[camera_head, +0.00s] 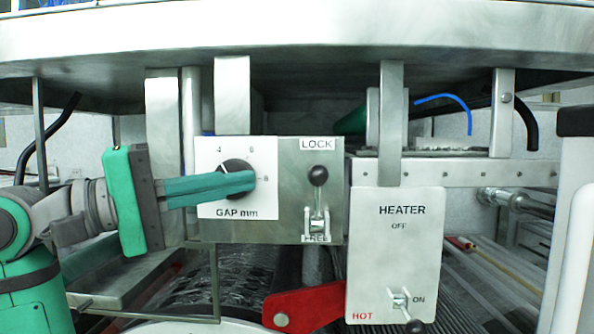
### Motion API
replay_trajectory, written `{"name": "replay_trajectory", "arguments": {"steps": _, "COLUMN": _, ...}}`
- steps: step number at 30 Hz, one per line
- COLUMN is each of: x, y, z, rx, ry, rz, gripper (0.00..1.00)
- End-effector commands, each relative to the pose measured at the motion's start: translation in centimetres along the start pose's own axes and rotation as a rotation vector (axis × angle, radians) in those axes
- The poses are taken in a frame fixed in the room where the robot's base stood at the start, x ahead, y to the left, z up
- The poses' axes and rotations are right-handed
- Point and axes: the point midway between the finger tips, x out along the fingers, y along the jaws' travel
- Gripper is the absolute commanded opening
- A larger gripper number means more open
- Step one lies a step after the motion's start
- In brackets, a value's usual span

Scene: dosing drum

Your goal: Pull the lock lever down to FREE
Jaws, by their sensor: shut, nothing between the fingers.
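The lock lever (318,178) has a black ball on a short metal stem and points up toward the LOCK label (317,144). Its pivot bracket sits low on the metal panel (290,205), just above the FREE label (316,239). My gripper (251,182) comes in from the left with its green fingers shut and empty. The fingertips end left of the lever, apart from it in the picture, at about the height of the ball. They cover part of the black GAP mm knob (235,167); I cannot tell whether they touch it.
The HEATER box (396,255) stands close to the right of the lever, with its own lever (402,302) near ON and HOT. A red arm (310,301) lies below the panel. A metal rim (290,40) and brackets (232,95) hang above.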

Motion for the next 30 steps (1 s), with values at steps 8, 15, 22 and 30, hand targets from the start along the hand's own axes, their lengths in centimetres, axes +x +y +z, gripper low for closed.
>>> {"name": "replay_trajectory", "arguments": {"steps": 8, "x": 0.4, "y": 0.0, "z": 0.2, "rx": -0.001, "ry": -0.009, "rz": 0.0, "gripper": 0.0}}
{"name": "replay_trajectory", "arguments": {"steps": 15, "x": 1.5, "y": 0.0, "z": 0.2, "rx": -0.001, "ry": -0.009, "rz": -0.002, "gripper": 0.0}}
{"name": "replay_trajectory", "arguments": {"steps": 22, "x": 5.1, "y": 0.0, "z": 0.2, "rx": 0.0, "ry": -0.007, "rz": -0.001, "gripper": 0.0}}
{"name": "replay_trajectory", "arguments": {"steps": 30, "x": 8.9, "y": 0.0, "z": 0.1, "rx": -0.001, "ry": -0.006, "rz": -0.001, "gripper": 0.0}}
